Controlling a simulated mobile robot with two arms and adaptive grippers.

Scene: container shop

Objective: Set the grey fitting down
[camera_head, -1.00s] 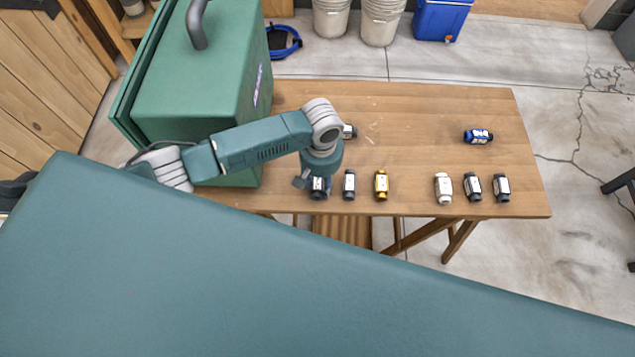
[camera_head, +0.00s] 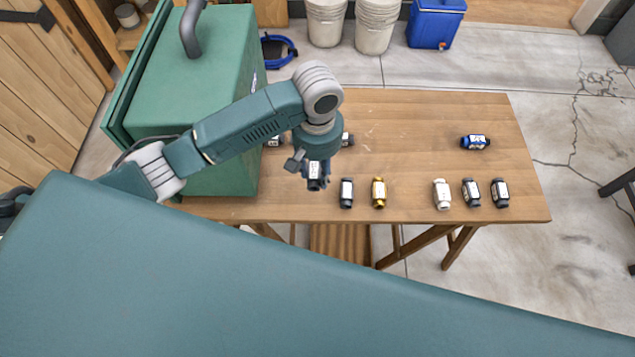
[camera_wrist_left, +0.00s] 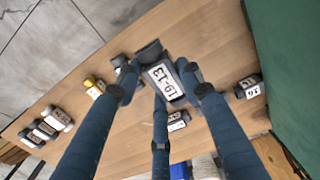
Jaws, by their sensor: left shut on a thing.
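My left gripper (camera_head: 312,166) is shut on a dark grey fitting (camera_head: 314,175) with a white label, held at the near left part of the table. In the left wrist view my blue fingers (camera_wrist_left: 160,95) surround the fitting (camera_wrist_left: 163,76), and its label reads like 19-13. The fitting appears raised above the wooden table (camera_head: 420,130). Part of it is hidden by the fingers. My right gripper is in neither view.
Right of the gripper, a dark fitting (camera_head: 346,193), a gold one (camera_head: 378,193), a white one (camera_head: 441,194) and two dark ones (camera_head: 471,192) line the near edge. A blue fitting (camera_head: 475,142) lies farther back. A green cabinet (camera_head: 225,85) stands left. The table centre is clear.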

